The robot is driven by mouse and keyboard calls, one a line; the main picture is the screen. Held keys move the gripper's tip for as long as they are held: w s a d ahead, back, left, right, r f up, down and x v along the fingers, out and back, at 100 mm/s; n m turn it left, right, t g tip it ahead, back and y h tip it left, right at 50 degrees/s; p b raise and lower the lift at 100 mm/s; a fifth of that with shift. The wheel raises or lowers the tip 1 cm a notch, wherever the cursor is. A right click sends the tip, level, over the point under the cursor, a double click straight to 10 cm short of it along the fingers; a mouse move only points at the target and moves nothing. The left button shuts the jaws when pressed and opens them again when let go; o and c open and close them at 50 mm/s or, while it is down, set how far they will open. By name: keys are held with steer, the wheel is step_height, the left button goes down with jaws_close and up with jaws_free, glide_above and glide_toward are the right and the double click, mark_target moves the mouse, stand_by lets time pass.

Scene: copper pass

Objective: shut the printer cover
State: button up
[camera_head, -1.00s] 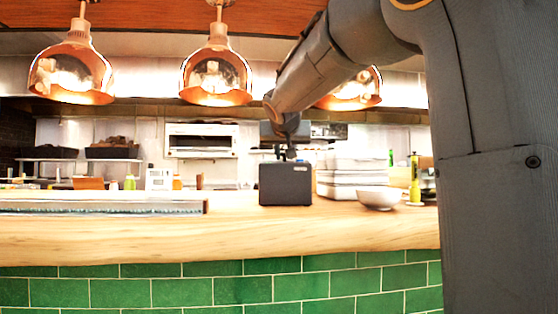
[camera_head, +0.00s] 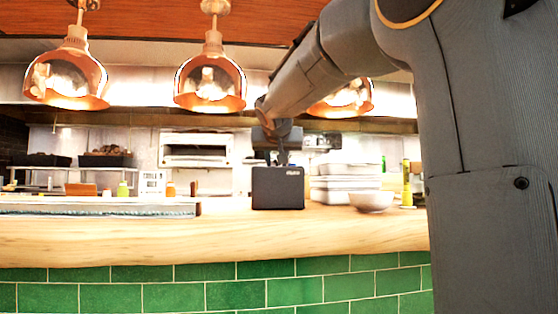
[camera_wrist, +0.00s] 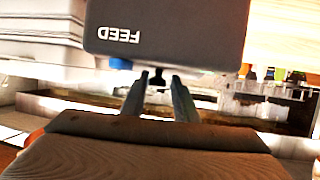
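The printer (camera_head: 278,188) is a small dark grey box on the wooden counter, near the middle of the head view. In the wrist view its dark face (camera_wrist: 170,25) fills the top middle, with the word FEED upside down and a blue spot at its lower left edge. I cannot make out the cover as a separate part, nor its angle. My gripper (camera_head: 282,158) is just above the printer's top in the head view. In the wrist view my gripper (camera_wrist: 159,80) has its two fingers apart, with a small dark piece showing between the tips; contact is unclear.
A stack of pale trays (camera_head: 340,184) stands close to the printer's right, with a white bowl (camera_head: 371,201) in front of it. A long low metal-edged unit (camera_head: 95,209) lies to the left. Copper lamps (camera_head: 210,82) hang above the counter (camera_head: 220,237).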

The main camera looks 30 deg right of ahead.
steer(key=shift+o, duration=0.4)
steer(key=shift+w+a+f, duration=0.15)
steer(key=shift+a+f, duration=0.05)
steer(key=shift+f, duration=0.55)
steer(key=shift+d, duration=0.4)
steer(key=shift+s, duration=0.2)
steer(key=shift+s+a+r, duration=0.15)
steer(key=shift+s+r, duration=0.05)
steer(key=shift+s, duration=0.05)
steer(key=r+v, duration=0.1)
steer(key=v, duration=0.6)
steer(key=shift+a+p, duration=0.25)
steer(key=shift+p, duration=0.05)
steer(key=shift+r, duration=0.2)
